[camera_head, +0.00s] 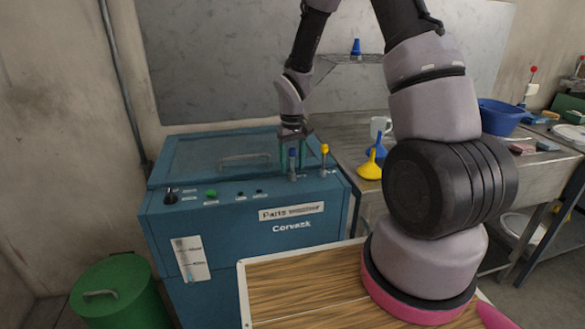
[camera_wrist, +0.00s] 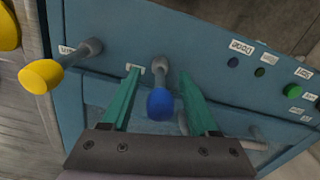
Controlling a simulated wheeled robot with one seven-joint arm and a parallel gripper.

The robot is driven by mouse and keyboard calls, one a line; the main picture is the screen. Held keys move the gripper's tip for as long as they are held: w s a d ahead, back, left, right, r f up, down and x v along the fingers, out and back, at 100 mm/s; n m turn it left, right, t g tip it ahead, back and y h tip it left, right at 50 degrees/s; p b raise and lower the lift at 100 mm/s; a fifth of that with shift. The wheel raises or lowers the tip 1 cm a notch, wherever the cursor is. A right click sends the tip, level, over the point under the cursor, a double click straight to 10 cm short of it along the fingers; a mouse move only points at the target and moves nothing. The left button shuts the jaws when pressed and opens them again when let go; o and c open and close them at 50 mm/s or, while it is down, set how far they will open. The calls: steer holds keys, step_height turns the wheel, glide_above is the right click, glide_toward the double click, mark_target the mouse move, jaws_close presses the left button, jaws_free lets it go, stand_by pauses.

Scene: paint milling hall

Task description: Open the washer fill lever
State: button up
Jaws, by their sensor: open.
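The blue parts washer (camera_head: 240,225) stands at left centre in the head view, with two levers at the right of its top panel. One lever has a blue knob (camera_head: 292,153), the other a yellow knob (camera_head: 325,149). In the wrist view the blue-knobbed lever (camera_wrist: 160,104) stands between the green fingers of my gripper (camera_wrist: 157,75), with a visible gap on each side. The yellow-knobbed lever (camera_wrist: 42,76) is outside the fingers, to the left. My gripper (camera_head: 292,166) is open and points down over the panel. The small labels by the levers are too unclear to read.
The washer's lid (camera_head: 205,158) with its bar handle lies behind the panel. A green button (camera_head: 211,194) and a black knob (camera_head: 170,197) sit at the panel's left. A yellow funnel (camera_head: 369,168) and white mug (camera_head: 380,127) stand on the metal bench at right.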

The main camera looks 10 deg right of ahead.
steer(key=shift+f, duration=0.95)
jaws_close()
stand_by(0.8)
